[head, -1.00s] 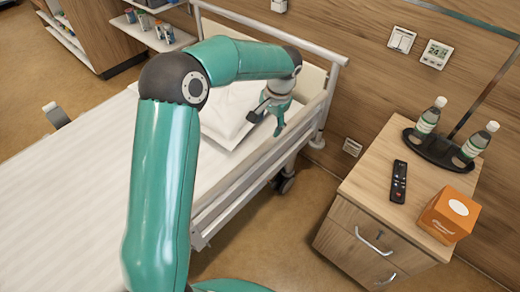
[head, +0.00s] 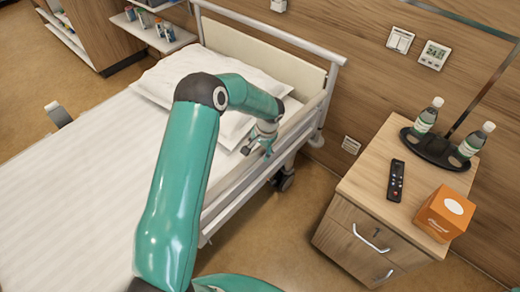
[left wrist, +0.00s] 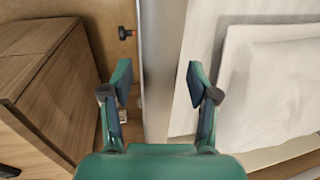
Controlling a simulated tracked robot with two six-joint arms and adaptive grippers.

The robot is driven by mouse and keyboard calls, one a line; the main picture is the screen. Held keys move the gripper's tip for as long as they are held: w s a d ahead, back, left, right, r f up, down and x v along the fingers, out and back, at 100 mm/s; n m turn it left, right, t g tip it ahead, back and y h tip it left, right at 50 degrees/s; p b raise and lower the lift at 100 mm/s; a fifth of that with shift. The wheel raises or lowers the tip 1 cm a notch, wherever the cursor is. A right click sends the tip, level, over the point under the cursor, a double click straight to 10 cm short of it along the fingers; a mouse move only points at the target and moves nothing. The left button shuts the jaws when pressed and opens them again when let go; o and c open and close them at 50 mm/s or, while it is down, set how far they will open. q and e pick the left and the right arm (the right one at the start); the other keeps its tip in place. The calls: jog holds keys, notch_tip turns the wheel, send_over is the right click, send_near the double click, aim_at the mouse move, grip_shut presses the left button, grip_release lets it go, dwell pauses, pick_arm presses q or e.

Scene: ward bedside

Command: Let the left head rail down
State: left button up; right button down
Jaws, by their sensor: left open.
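The left head rail (head: 302,124) is a pale rail along the near side of the bed's head end. It stands raised beside the mattress and pillows. My left gripper (head: 263,140) is over the rail's middle, by the pillow edge. In the left wrist view the gripper (left wrist: 160,86) is open, with one finger on each side of the pale rail (left wrist: 163,45), which runs up the picture between them. Nothing is shut in the fingers, and I cannot tell whether they touch the rail. My arm hides part of the rail. My right gripper is not in view.
White pillows (head: 170,78) lie on the bed beside the headboard (head: 250,48). A bedside cabinet (head: 365,200) stands right of the rail, bearing bottles on a dark tray, a remote (head: 397,180) and an orange box (head: 445,214). Bare floor (head: 300,205) separates bed and cabinet.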

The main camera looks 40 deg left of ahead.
pick_arm(q)
jog(key=shift+f, duration=0.35)
grip_shut()
